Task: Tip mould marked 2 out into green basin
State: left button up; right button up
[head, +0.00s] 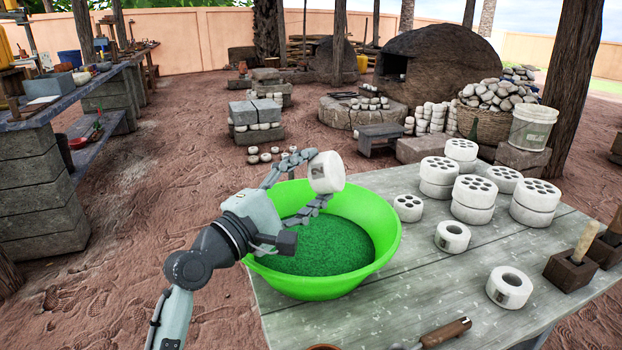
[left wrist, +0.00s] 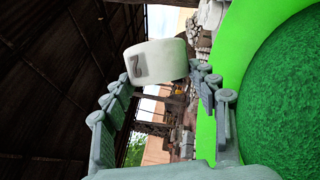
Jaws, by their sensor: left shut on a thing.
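The mould marked 2 (head: 327,172) is a short white cylinder held in the air over the back part of the green basin. In the left wrist view the mould (left wrist: 155,62) shows a dark 2 on its side; it looks tilted. My left gripper (head: 315,178) is shut on it, with its fingers on either side. The green basin (head: 300,287) stands at the left end of the grey table and holds green grainy material. In the left wrist view the basin (left wrist: 232,75) fills the right side. My right gripper is not in view.
The grey table (head: 400,290) carries two white rings (head: 452,237) (head: 509,287), several white holed blocks (head: 473,198), wooden-handled tools (head: 585,240) and another wooden handle (head: 446,332) at the front. A bucket (head: 533,128) stands behind.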

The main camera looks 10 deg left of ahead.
aim_at(310, 162)
pick_arm(q)
jog(key=r+m+g+p, duration=0.1)
jog(key=m+p, duration=0.1)
jog(key=p, duration=0.1)
jog(key=shift+r+m, duration=0.15)
jog(key=shift+m, duration=0.25)
jog(key=shift+m+p, duration=0.4)
jog(key=shift+m, duration=0.2)
jog(key=shift+r+m+g+y+b, duration=0.1)
jog(key=shift+m+g+y+b, duration=0.4)
jog(key=shift+m, duration=0.5)
jog(key=shift+m+g, duration=0.3)
jog(key=shift+m, duration=0.2)
jog(key=m+y, duration=0.1)
jog(key=m, duration=0.1)
jog(key=r+m+g+y, duration=0.1)
jog(key=m, duration=0.1)
jog(key=shift+r+m+y, duration=0.1)
jog(key=shift+m+y, duration=0.5)
jog(key=shift+m, duration=0.3)
jog(key=m, duration=0.1)
jog(key=r+m+y, duration=0.1)
jog(key=shift+m+y, duration=1.2)
jog(key=shift+m, duration=0.2)
